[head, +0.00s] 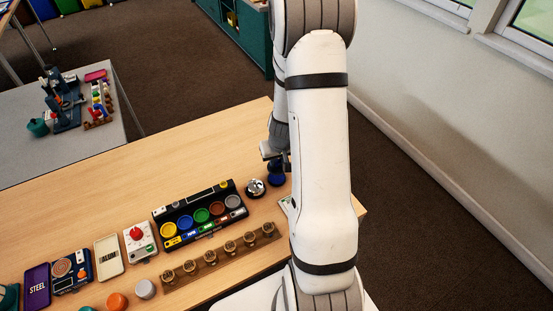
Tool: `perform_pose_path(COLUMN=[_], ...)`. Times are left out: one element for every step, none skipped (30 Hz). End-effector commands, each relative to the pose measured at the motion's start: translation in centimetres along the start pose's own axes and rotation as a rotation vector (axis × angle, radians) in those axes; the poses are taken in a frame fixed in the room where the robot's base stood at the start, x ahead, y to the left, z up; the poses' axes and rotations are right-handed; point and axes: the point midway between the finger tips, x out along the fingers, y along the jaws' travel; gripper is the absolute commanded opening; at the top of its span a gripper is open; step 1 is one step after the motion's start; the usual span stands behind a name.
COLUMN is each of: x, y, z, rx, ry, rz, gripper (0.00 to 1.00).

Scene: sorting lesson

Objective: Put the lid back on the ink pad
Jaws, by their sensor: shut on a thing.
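My gripper (272,154) is at the far right part of the wooden table, partly hidden behind my own forearm. It is shut on a dark piece just below it, which looks like the lid. A round dark blue thing (277,180) shows directly under the gripper. I cannot tell whether this is the lid, the ink pad or both together, nor whether it touches the table. The fingertips are small and partly covered.
A silver bell (255,187) stands just left of the gripper. A black tray (222,190) with several coloured discs and a wooden rack (205,268) with brass pieces lie farther left. A pale card (285,207) shows beside my arm. The table's back middle is clear.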

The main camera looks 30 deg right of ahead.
Motion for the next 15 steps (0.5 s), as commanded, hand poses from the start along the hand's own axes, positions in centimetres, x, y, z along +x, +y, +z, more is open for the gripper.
perform_pose_path(x=[0.8, 1.0, 1.4, 1.7, 2.0, 2.4, 2.7, 3.0, 3.4, 3.7, 4.0, 4.3, 4.5, 4.7, 4.8], y=[0.0, 0.0, 0.0, 0.0, -0.1, -0.1, -0.1, -0.1, -0.1, -0.1, -0.1, -0.1, -0.1, -0.1, -0.1], z=[0.2, 0.3, 0.4, 0.5, 0.6, 0.7, 0.8, 0.8, 0.9, 1.0, 1.1, 1.2, 1.2, 1.3, 1.3], rx=[0.000, 0.000, 0.001, 0.001, 0.001, 0.001, 0.000, -0.001, -0.001, -0.001, -0.001, -0.001, -0.001, -0.001, 0.000], ry=[0.000, -0.001, -0.001, 0.000, -0.001, -0.001, -0.001, -0.001, -0.001, 0.000, 0.000, 0.000, 0.000, 0.000, 0.000], rz=[0.000, 0.000, 0.000, 0.000, 0.000, 0.000, 0.000, 0.000, 0.000, 0.000, 0.000, 0.000, 0.000, 0.000, 0.000], gripper=[0.00, 0.00, 0.00, 0.00, 0.00, 0.00, 0.00, 0.00, 0.00, 0.00, 0.00, 0.00, 0.00, 0.00, 0.00])
